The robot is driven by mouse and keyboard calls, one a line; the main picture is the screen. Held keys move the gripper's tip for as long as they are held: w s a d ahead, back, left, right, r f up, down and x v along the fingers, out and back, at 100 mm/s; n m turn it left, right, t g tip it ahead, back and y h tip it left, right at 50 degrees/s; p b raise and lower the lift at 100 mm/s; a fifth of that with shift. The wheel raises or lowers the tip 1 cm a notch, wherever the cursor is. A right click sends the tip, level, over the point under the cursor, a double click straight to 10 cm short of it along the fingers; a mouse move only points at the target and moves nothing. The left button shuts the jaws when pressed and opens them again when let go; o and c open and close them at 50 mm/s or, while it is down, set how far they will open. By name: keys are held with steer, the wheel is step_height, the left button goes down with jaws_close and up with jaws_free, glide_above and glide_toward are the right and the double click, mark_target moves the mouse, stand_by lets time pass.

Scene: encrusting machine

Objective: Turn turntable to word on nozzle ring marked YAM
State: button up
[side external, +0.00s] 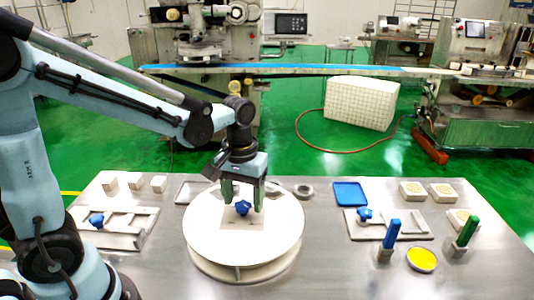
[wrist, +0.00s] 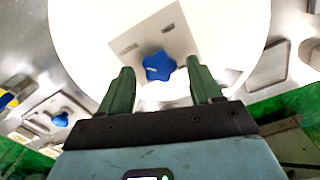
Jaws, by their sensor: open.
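The turntable is a round white disc (side external: 205,225) on a low base in the middle of the steel table; it fills much of the wrist view (wrist: 85,25). A blue star-shaped knob (side external: 242,208) stands on a pale square plate at its centre. My gripper (side external: 243,204) points down over this plate, its green fingers open on either side of the knob. In the wrist view the knob (wrist: 159,66) shows between the fingertips, with a gap on each side. A small grey ring (side external: 303,190) lies behind the disc at right; no word YAM is readable.
Fixtures with blue knobs stand left (side external: 97,220) and right (side external: 365,214). At right are a blue tray (side external: 350,194), a blue marker-like stick (side external: 391,233), a green one (side external: 467,231) and a yellow dish (side external: 421,260). White cubes (side external: 133,181) sit at back left.

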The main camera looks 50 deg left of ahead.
jaws_close()
stand_by(0.4)
steer(key=shift+n, duration=0.4)
steer(key=n, duration=0.3)
steer(key=shift+n, duration=0.4)
steer(key=n, duration=0.4)
steer(key=shift+s+a+n, duration=0.1)
steer(key=shift+s+n, duration=0.05)
steer(key=shift+n, duration=0.15)
steer(key=n, duration=0.4)
steer(key=shift+s+n, duration=0.1)
steer(key=shift+n, duration=2.1)
